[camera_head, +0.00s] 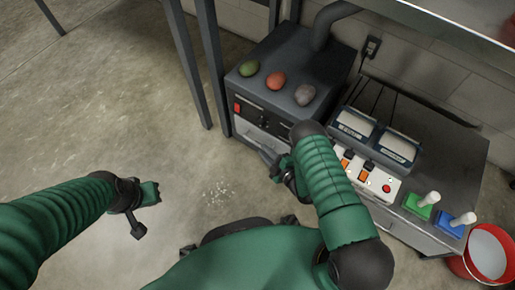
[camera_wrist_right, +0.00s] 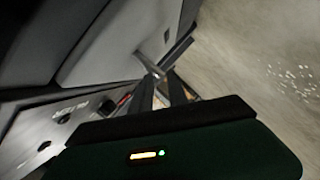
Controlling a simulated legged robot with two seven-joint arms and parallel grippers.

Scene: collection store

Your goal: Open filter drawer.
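The dark grey machine (camera_head: 290,60) stands against the wall in the head view. Its front has a pale lower panel (camera_head: 252,132), probably the filter drawer, with a grey bar-like handle (camera_head: 267,156) at its lower right. My right gripper (camera_head: 279,166) is at this handle, partly hidden by my forearm. In the right wrist view its two dark fingers (camera_wrist_right: 163,92) point at a grey bracket-like part (camera_wrist_right: 168,45) on a pale panel (camera_wrist_right: 105,45). Whether they touch or grip it is unclear. My left gripper (camera_head: 146,205) hangs over bare floor, away from the machine; its finger opening is unclear.
Green, red and grey rounded objects (camera_head: 275,81) sit on the machine. To the right is a cabinet with a white switch panel (camera_head: 376,184), green and blue blocks (camera_head: 419,205) with white handles, and a red bucket (camera_head: 464,268). Dark metal legs (camera_head: 209,60) stand left; floor (camera_head: 100,110) is clear.

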